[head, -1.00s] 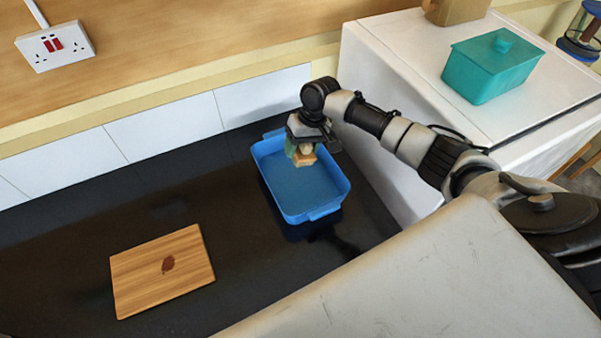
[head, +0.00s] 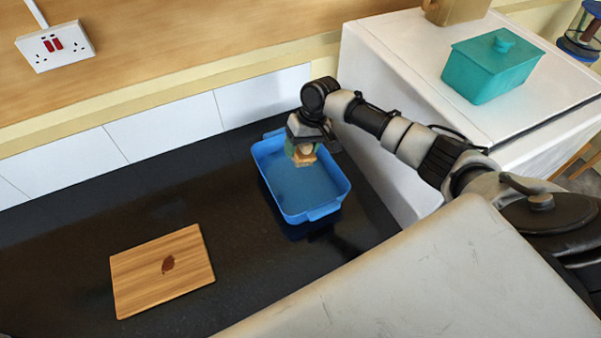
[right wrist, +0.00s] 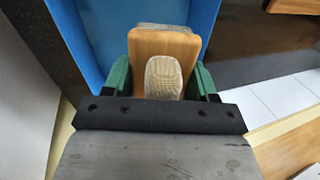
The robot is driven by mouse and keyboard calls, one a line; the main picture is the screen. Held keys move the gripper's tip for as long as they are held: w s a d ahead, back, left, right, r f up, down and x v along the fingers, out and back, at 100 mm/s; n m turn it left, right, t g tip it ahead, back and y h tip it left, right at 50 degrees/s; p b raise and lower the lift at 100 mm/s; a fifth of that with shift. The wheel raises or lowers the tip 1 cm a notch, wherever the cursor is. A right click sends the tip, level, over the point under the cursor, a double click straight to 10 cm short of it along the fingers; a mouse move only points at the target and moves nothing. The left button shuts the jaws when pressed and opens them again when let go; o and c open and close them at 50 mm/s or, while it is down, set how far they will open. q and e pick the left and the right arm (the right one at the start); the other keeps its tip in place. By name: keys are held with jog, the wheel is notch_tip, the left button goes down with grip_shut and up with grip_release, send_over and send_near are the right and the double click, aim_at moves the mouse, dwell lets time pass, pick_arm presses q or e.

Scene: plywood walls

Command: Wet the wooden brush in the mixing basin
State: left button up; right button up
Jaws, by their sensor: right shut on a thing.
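In the right wrist view the brush (right wrist: 162,45) has a tan wooden block with a paler rounded knob, held between the green fingers of the right gripper (right wrist: 164,82). The basin wall (right wrist: 90,35) is beside it there. The bristle side is mostly hidden, and I cannot tell whether it touches water. My left gripper is not in view.
A wooden board (head: 150,285) with a dark mark lies on the counter left of the basin. A teal lidded box (head: 492,70) stands on the white cabinet (head: 400,50). A wall socket (head: 55,46) is at upper left. The counter between board and basin is clear.

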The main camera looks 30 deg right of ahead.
jog(key=shift+r, duration=2.05)
jog(key=shift+f, duration=0.15)
jog(key=shift+s+a+f+b, duration=0.2)
jog(key=shift+s+a+b, duration=0.05)
jog(key=shift+b, duration=0.2)
jog(key=s+a+f+b, duration=0.2)
jog(key=s+a+b, duration=0.2)
jog(key=s+b, duration=0.2)
jog(key=s+a+f+n+b, duration=0.1)
jog(key=s+a+f+b, duration=0.2)
jog(key=s+b, duration=0.4)
jog(key=s, duration=0.3)
jog(key=shift+s+a+b, duration=0.2)
jog(key=shift+a+b, duration=0.1)
jog(key=shift+a, duration=0.1)
